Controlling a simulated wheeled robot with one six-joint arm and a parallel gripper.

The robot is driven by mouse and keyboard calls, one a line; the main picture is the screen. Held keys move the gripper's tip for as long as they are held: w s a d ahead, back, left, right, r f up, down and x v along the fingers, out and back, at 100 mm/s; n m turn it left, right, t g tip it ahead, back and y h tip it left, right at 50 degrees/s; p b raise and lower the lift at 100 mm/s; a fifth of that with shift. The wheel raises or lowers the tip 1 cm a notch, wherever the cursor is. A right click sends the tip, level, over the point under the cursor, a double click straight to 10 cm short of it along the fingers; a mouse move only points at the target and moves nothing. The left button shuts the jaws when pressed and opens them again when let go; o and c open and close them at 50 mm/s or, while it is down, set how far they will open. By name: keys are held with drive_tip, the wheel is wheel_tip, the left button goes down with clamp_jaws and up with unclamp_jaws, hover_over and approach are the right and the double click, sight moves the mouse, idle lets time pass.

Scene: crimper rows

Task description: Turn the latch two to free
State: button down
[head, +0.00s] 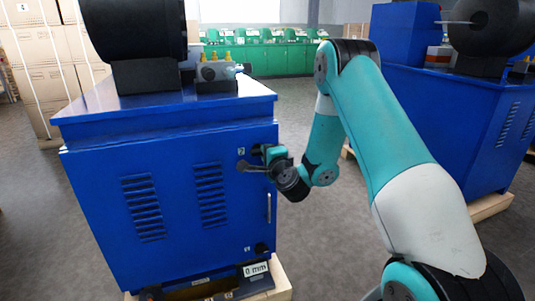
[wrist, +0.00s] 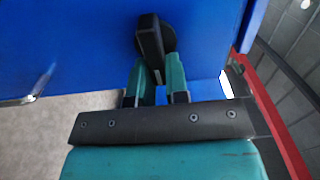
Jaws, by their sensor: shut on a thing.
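Latch two is a black handle (wrist: 151,38) on the blue cabinet door (head: 180,200). In the head view it sits beside the label 2, near the door's upper right edge, mostly hidden by my gripper (head: 266,152). In the wrist view my gripper (wrist: 156,72) has its two teal fingers on either side of the black handle and is shut on it. The handle's far end sticks out beyond the fingertips. Latch one (head: 261,248) is a dark knob near the label 1 at the door's lower right.
A silver door handle (head: 268,208) stands between the two latches. A second blue machine (head: 465,120) is at the right, on a wooden pallet. Grey floor (head: 320,230) is free between the machines. Cardboard boxes (head: 45,70) stand at the back left.

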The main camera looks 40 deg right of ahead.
idle(0.5)
drive_tip(key=c, duration=1.1)
unclamp_jaws()
drive_tip(key=shift+f, duration=0.1)
